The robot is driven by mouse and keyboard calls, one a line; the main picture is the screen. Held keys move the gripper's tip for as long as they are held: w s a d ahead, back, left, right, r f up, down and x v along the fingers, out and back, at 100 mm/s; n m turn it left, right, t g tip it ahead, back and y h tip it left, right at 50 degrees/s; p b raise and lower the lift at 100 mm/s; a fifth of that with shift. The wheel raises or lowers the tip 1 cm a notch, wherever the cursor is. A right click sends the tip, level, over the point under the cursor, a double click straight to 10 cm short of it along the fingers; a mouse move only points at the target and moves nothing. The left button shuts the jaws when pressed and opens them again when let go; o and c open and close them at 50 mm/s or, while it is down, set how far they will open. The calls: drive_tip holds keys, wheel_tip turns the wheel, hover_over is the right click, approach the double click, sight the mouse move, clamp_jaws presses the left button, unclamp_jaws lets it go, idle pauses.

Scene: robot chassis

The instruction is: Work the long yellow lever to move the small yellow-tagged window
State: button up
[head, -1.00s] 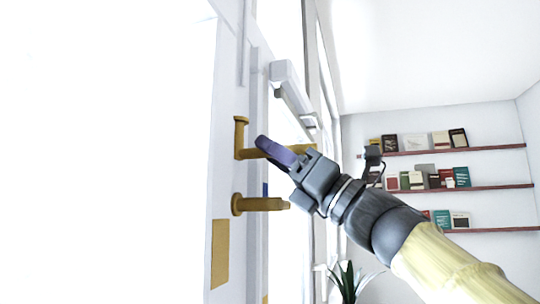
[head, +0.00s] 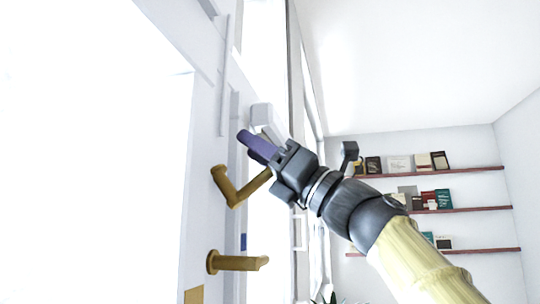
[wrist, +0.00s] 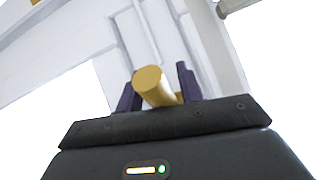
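The long yellow lever (head: 228,186) is a brass-gold cranked handle mounted on a white upright frame. Its outer arm slants up to the right and ends at my gripper (head: 258,146). In the wrist view, the lever's round end (wrist: 149,82) lies between the two dark purple fingers of my gripper (wrist: 160,92), which appear to hold it from both sides. The fingers partly hide the rest of the bar. The small window's pane edges are washed out. A flat yellow patch (head: 194,295) shows on the frame low in the head view.
A second brass handle (head: 238,263) sticks out level below the lever. A white box-shaped fitting (head: 263,116) is on the frame just above my gripper. Shelves (head: 440,210) with books stand on the far right wall.

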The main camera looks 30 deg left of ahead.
drive_tip(key=shift+s+a+r, duration=0.15)
drive_tip(key=shift+a+r, duration=0.1)
drive_tip(key=shift+a, duration=0.35)
drive_tip(key=shift+w+d+r, duration=0.15)
drive_tip(key=shift+w+d, duration=0.1)
drive_tip(key=shift+d, duration=0.45)
drive_tip(key=shift+s+a, duration=0.1)
drive_tip(key=shift+a, duration=0.2)
drive_tip(key=d+f+p, duration=0.1)
drive_tip(key=d+f, duration=0.1)
drive_tip(key=d, duration=0.3)
drive_tip(key=w+d+f+t+h, duration=0.1)
drive_tip(key=d+f, duration=0.2)
drive_tip(key=d, duration=0.3)
drive_tip(key=w+d+f+h+p, duration=0.1)
drive_tip(key=d+f, duration=0.2)
drive_tip(key=d, duration=0.3)
drive_tip(key=shift+f+t+p, duration=0.1)
drive_tip(key=shift+t+p, duration=0.25)
drive_tip(key=shift+t, duration=0.05)
drive_tip(key=shift+s, duration=0.1)
